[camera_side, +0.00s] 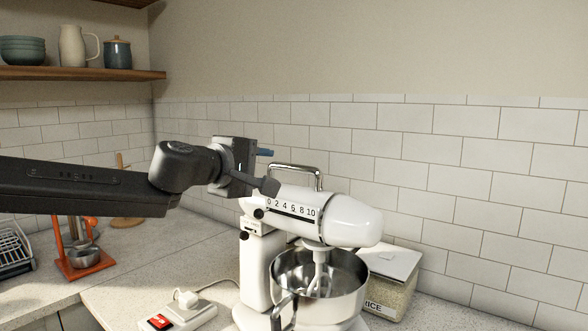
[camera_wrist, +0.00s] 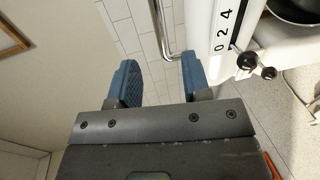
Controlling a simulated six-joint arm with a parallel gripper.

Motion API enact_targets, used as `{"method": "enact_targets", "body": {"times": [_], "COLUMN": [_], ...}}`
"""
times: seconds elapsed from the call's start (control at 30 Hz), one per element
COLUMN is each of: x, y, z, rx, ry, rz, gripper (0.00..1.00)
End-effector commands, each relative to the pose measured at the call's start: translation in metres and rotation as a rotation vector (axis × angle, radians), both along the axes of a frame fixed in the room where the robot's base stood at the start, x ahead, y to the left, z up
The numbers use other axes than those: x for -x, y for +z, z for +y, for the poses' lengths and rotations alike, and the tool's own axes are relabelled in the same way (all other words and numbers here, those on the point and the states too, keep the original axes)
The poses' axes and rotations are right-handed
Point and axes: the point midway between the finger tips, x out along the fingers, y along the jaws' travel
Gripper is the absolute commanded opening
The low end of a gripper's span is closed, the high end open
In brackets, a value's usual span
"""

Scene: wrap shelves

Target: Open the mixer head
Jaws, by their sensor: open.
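The white stand mixer's head (camera_side: 350,220) is down and level over a steel bowl (camera_side: 335,285), with the beater hanging into the bowl. A shiny metal bar handle (camera_side: 297,168) stands on top of the head. My gripper (camera_side: 268,170) is open and empty at the rear left of the handle. In the wrist view, the open blue fingers of my gripper (camera_wrist: 160,80) point toward the handle (camera_wrist: 164,35). The handle's bar lies roughly between the finger lines, ahead of the tips. I cannot tell whether a finger touches it. Black knobs (camera_wrist: 247,61) are on the mixer's side.
A clear bin labelled RICE (camera_side: 385,300) stands right behind the bowl. A power strip (camera_side: 190,315) with a plug lies at the mixer's left. An orange stand (camera_side: 90,262) is farther left. The tiled wall (camera_side: 450,160) is behind. Space above the head is clear.

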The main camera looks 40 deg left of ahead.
Motion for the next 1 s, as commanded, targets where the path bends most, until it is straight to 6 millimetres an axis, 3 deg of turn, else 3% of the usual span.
{"method": "enact_targets", "body": {"times": [0.3, 0.5, 0.97, 1.0], "x": [-0.065, -0.091, -0.102, -0.102], "y": [-0.014, -0.019, -0.02, -0.02], "z": [0.0, 0.0, 0.0, 0.0], "rx": [-0.001, -0.001, -0.002, -0.002], "ry": [0.001, -0.001, -0.001, -0.001], "rz": [0.002, 0.001, -0.001, 0.0], "gripper": [0.44, 0.44, 0.44, 0.4]}}
